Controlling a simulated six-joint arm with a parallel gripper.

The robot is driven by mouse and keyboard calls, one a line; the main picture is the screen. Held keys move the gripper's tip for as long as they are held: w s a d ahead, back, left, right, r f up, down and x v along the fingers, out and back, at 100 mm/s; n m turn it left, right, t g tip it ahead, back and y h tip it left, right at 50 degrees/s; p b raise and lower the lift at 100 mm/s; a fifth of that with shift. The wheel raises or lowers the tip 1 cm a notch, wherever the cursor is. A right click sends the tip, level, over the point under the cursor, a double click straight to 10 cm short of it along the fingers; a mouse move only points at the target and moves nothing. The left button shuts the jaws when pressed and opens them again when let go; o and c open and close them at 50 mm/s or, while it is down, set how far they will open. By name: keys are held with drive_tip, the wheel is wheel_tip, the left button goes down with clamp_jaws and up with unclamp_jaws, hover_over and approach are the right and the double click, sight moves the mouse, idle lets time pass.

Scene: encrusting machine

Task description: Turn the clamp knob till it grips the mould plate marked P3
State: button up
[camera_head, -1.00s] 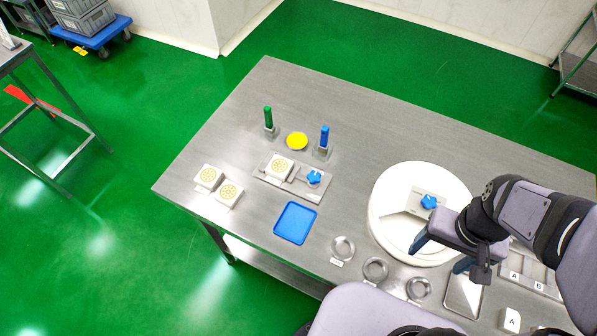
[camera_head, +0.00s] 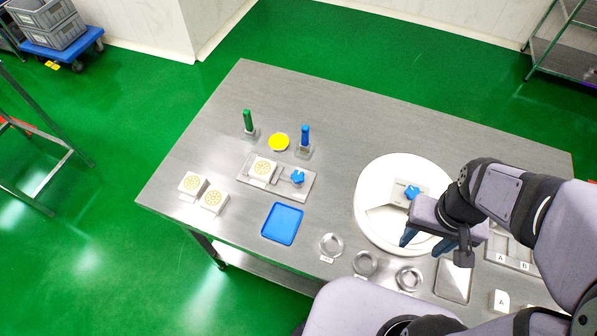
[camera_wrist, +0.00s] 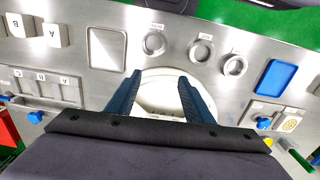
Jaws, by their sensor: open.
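A blue star-shaped clamp knob (camera_head: 298,177) sits on a metal fixture (camera_head: 305,190), just right of a white mould plate (camera_head: 263,169) with a yellow round pattern. Two similar plates, one (camera_head: 192,183) behind the other (camera_head: 213,200), lie to the left of the fixture. I cannot read P3 on any plate. A second blue knob (camera_head: 411,193) sits on the white round disc (camera_head: 376,237). My gripper (camera_head: 427,242) is open and empty above the disc's front part, far right of the fixture. In the wrist view the fixture's knob (camera_wrist: 264,123) shows at the right.
A blue tray (camera_head: 282,224) lies in front of the fixture. A green peg (camera_head: 248,121), a blue peg (camera_head: 305,136) and a yellow disc (camera_head: 278,142) stand behind it. Several metal rings (camera_head: 331,245) line the front edge. The table's back is clear.

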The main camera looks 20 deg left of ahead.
drive_tip(key=s+a+n+g+h+p, duration=0.1)
drive_tip(key=s+a+n+g+p, duration=0.1)
drive_tip(key=s+a+n+p, duration=0.35)
drive_tip(key=n+t+y+p, duration=0.1)
drive_tip(key=n+t+p, duration=0.1)
drive_tip(key=n, duration=0.2)
hover_over(299, 177)
drive_tip(key=shift+w+a+r, duration=0.15)
drive_tip(key=shift+r, duration=0.2)
drive_tip(key=shift+n, duration=0.35)
drive_tip(key=shift+f+p, duration=0.35)
drive_tip(key=shift+f, duration=0.3)
drive_tip(key=shift+f+p, duration=0.95)
drive_tip(key=shift+f, duration=2)
